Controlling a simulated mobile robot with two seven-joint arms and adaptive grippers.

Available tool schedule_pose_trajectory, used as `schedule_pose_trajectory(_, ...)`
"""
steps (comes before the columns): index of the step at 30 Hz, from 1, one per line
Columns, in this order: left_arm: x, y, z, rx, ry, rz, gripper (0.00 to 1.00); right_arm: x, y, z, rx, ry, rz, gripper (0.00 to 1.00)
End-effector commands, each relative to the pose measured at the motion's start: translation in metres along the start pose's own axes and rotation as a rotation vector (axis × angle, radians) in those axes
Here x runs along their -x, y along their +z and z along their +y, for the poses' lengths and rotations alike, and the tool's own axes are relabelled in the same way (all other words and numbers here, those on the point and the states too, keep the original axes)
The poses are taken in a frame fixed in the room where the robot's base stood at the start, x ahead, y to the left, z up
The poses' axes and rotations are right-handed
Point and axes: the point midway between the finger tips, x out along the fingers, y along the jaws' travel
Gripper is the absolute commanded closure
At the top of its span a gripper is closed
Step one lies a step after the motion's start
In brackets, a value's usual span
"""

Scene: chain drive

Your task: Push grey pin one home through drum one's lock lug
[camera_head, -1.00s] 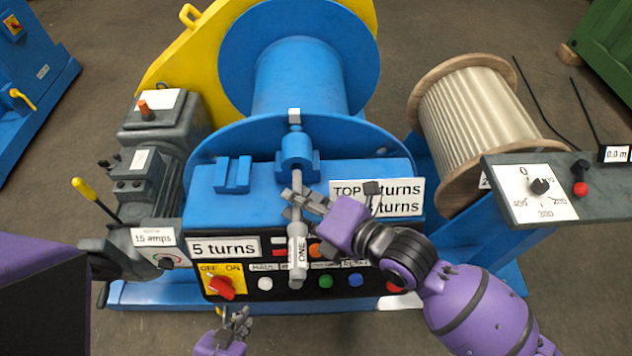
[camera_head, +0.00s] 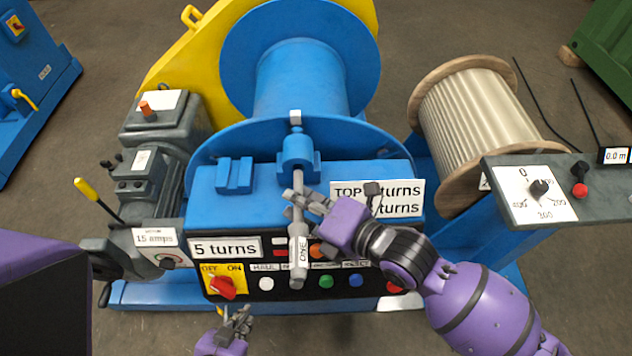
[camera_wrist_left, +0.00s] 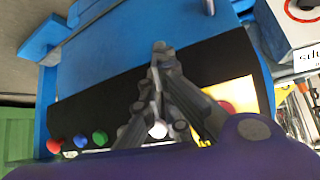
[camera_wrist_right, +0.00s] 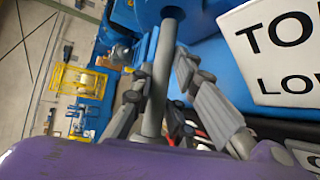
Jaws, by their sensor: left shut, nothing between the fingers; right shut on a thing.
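Grey pin one (camera_head: 298,262), a long rod with a white "ONE" label on its thick near end, points away from me. Its far end meets drum one's blue lock lug (camera_head: 297,150) at the front of the blue drum (camera_head: 300,80). How deep it sits inside the lug is hidden. My right gripper (camera_head: 297,198) is shut on the pin's shaft, short of the lug. The shaft (camera_wrist_right: 160,75) runs between its fingers in the right wrist view. My left gripper (camera_head: 238,316) is shut and empty, low in front of the control panel; its closed fingertips show in the left wrist view (camera_wrist_left: 162,55).
The panel (camera_head: 320,270) has a red switch (camera_head: 222,287) and several buttons below the pin. A "5 turns" plate (camera_head: 225,248) and a "TOP turns" plate (camera_head: 400,198) flank it. A yellow-handled lever (camera_head: 85,190) stands left; a wooden rope reel (camera_head: 480,120) stands right.

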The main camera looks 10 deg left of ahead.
Motion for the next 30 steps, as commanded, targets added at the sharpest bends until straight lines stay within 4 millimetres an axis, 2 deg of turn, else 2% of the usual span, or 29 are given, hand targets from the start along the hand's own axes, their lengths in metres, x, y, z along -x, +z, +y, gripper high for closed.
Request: schedule_pose_trajectory(30,-0.001,0.007,0.0,0.0,0.0,-0.009,1.0,-0.013,0.015,0.0,0.0,0.002,0.001,1.0)
